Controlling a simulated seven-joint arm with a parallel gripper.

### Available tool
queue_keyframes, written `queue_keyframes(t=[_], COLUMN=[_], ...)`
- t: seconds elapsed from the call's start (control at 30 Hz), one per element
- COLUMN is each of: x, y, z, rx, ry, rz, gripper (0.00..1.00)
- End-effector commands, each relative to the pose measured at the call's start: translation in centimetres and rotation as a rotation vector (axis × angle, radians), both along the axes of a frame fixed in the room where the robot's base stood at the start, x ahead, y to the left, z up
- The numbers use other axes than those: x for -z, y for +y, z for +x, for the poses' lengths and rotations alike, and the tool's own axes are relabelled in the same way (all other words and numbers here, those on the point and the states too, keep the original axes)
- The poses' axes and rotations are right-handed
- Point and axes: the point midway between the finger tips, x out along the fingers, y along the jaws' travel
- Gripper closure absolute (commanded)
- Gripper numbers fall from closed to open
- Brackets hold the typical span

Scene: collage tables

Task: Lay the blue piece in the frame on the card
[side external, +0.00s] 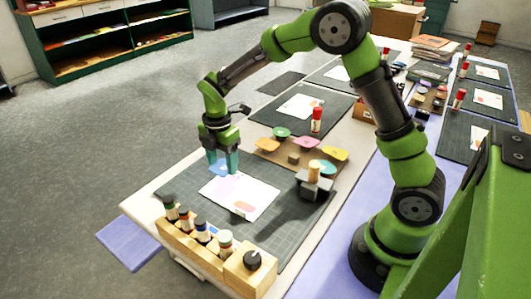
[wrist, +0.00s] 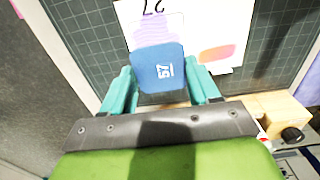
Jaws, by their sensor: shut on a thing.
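My gripper (wrist: 162,92) is shut on the blue piece (wrist: 158,68), a rounded square with white marks, held between the two teal fingertips. In the side view my gripper (side external: 223,162) is low over the far left part of the white card (side external: 240,196), and the blue piece (side external: 217,167) shows between its fingers. The card (wrist: 200,20) lies on a dark gridded mat. It bears a pale purple patch, partly hidden behind the blue piece in the wrist view, and an orange-pink rounded shape (wrist: 217,53). I cannot tell whether the piece touches the card.
A wooden rack (side external: 205,252) of several bottles stands at the table's near edge. Several coloured pieces sit on a brown board (side external: 290,157) behind the card. A grey stand (side external: 314,186) with a wooden block is to the right. The dark mat (side external: 305,225) is bare right of the card.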

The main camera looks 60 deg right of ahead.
Motion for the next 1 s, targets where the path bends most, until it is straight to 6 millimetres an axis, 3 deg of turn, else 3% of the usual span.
queue_keyframes(t=[0.5,1.0], x=[4.2,4.6], y=[-0.1,-0.1], z=[0.0,0.0], rx=[-0.002,-0.001], ry=[0.002,0.000], rz=[0.000,0.000], gripper=[0.54,0.54])
